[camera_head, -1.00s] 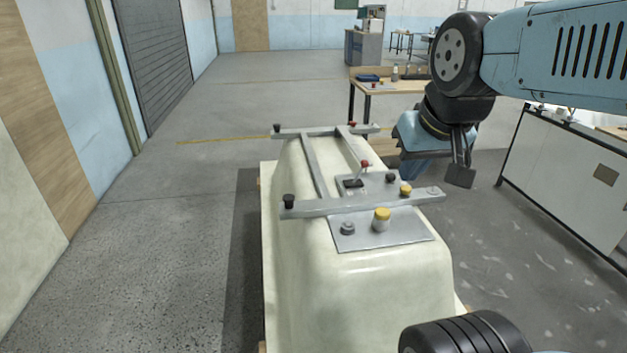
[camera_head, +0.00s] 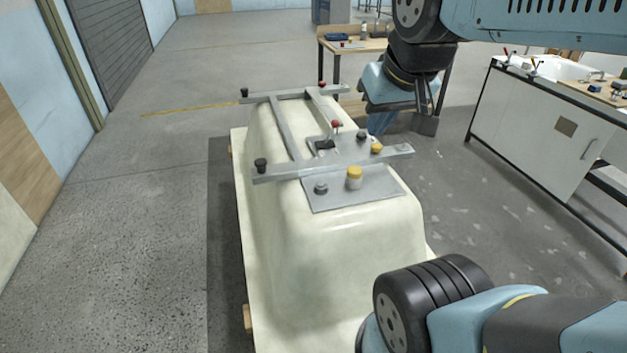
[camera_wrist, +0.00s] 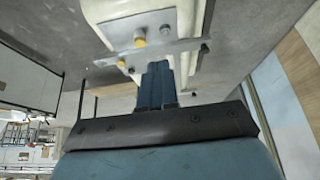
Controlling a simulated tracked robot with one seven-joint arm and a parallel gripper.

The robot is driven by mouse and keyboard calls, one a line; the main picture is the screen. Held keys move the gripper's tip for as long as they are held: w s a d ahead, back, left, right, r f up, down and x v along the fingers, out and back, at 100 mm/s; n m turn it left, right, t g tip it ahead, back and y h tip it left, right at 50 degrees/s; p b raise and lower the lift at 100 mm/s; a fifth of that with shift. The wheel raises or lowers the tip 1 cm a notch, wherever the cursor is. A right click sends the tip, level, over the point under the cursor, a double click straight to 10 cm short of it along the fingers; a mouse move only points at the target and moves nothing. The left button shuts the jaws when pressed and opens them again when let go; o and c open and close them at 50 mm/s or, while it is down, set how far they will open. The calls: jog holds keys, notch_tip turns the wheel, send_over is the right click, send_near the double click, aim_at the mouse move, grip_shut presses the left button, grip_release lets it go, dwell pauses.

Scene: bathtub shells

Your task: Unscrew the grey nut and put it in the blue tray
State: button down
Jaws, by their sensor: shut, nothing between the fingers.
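The grey nut (camera_head: 320,188) sits low on a metal plate (camera_head: 360,194) fixed to the end of a pale bathtub shell (camera_head: 330,245). It also shows in the wrist view (camera_wrist: 165,30), beside a yellow knob (camera_wrist: 139,40). My gripper (camera_head: 378,124) hangs to the right of the shell's far half, apart from the nut. In the wrist view its blue fingers (camera_wrist: 158,64) are together with nothing between them. A small dark-blue object (camera_head: 340,36), perhaps the blue tray, lies on the wooden table at the back; it is too small to be sure.
A grey frame (camera_head: 285,130) with black and red knobs spans the shell. A taller yellow knob (camera_head: 354,178) stands next to the nut, and a red-tipped lever (camera_head: 336,126) lies behind. A wooden table (camera_head: 365,46) is at the back; a white cabinet (camera_head: 540,115) stands right. Left floor is clear.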

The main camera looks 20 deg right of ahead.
jog(key=c, duration=1.8)
grip_release()
jog(key=shift+o, duration=1.4)
jog(key=shift+w+m, duration=0.3)
jog(key=shift+w, duration=0.1)
jog(key=o, duration=0.7)
jog(key=w+f+m, duration=0.1)
jog(key=w+m, duration=0.1)
jog(key=w+f+m+g, duration=0.1)
jog(key=w+m, duration=0.1)
jog(key=w, duration=0.1)
jog(key=w+f+m+y, duration=0.1)
jog(key=w+m, duration=0.1)
jog(key=shift+w+a+g, duration=0.1)
jog(key=shift+w+g, duration=0.15)
jog(key=shift+g, duration=0.05)
jog(key=shift+o, duration=1.1)
jog(key=w+f+m+g, duration=0.1)
jog(key=w+f+m, duration=0.3)
jog(key=w+m, duration=0.1)
jog(key=shift+w+a+f+m, duration=0.2)
jog(key=shift+w+m, duration=0.2)
jog(key=shift+w, duration=0.3)
jog(key=m+g+h, duration=0.1)
jog(key=m+g, duration=0.2)
jog(key=m, duration=1.2)
send_over(321, 184)
notch_tip(321, 184, down, 18)
jog(key=shift+f, duration=3.9)
